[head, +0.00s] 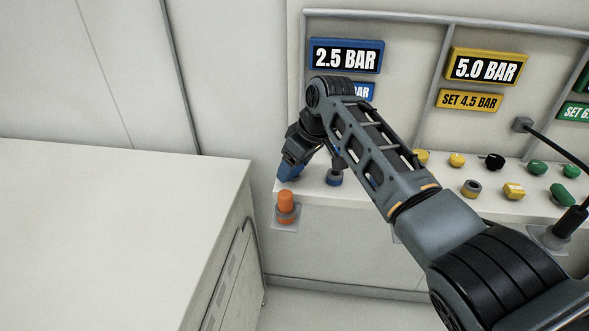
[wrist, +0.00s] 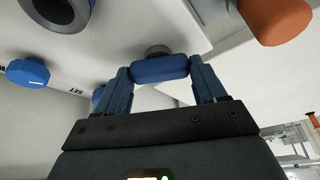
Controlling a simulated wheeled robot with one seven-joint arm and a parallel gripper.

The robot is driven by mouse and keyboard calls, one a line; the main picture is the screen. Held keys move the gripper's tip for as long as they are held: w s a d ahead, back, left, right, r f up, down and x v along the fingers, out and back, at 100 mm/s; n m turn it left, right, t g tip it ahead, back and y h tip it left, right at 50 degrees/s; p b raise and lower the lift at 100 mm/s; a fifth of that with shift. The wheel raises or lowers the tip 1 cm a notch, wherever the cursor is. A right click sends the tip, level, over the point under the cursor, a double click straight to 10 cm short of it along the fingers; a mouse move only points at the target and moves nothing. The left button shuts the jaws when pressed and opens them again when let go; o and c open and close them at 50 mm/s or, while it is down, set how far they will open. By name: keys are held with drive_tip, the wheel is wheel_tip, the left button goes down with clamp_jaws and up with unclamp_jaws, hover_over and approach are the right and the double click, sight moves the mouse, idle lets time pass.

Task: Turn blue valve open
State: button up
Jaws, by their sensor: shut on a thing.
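The blue valve handle (wrist: 160,68) is a short, rounded bar on a grey stem, set on the pale panel in the wrist view. My gripper (wrist: 160,75) is shut on it, one blue finger at each end of the bar. In the head view my gripper (head: 290,170) reaches down at the left end of the ledge, and the handle cannot be clearly told apart from the blue fingers. A blue sign (head: 346,56) reads 2.5 BAR. The smaller blue sign (head: 360,92) below it is partly hidden by my arm.
An orange knob (head: 286,203) stands close in front of my gripper; it also shows in the wrist view (wrist: 275,18). A blue knob with a grey ring (head: 335,178) is just right. Yellow and green controls lie farther right. A white cabinet (head: 110,230) fills the left.

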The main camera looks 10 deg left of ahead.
drive_tip(key=n+b, duration=0.1)
drive_tip(key=n, duration=0.1)
drive_tip(key=n+g+b, duration=0.1)
drive_tip(key=n+b, duration=0.1)
drive_tip(key=shift+w+f+b, duration=0.1)
drive_tip(key=shift+f+b, duration=0.1)
drive_tip(key=shift+b, duration=0.1)
drive_tip(key=shift+r+n+g+b, duration=0.1)
drive_tip(key=shift+n+g+b, duration=0.5)
drive_tip(key=shift+n+b, duration=0.35)
drive_tip(key=shift+d+r, duration=0.1)
drive_tip(key=o, duration=1)
drive_tip(key=shift+o, duration=0.2)
drive_tip(key=v, duration=0.7)
drive_tip(key=shift+d+r, duration=0.25)
drive_tip(key=shift+r, duration=0.05)
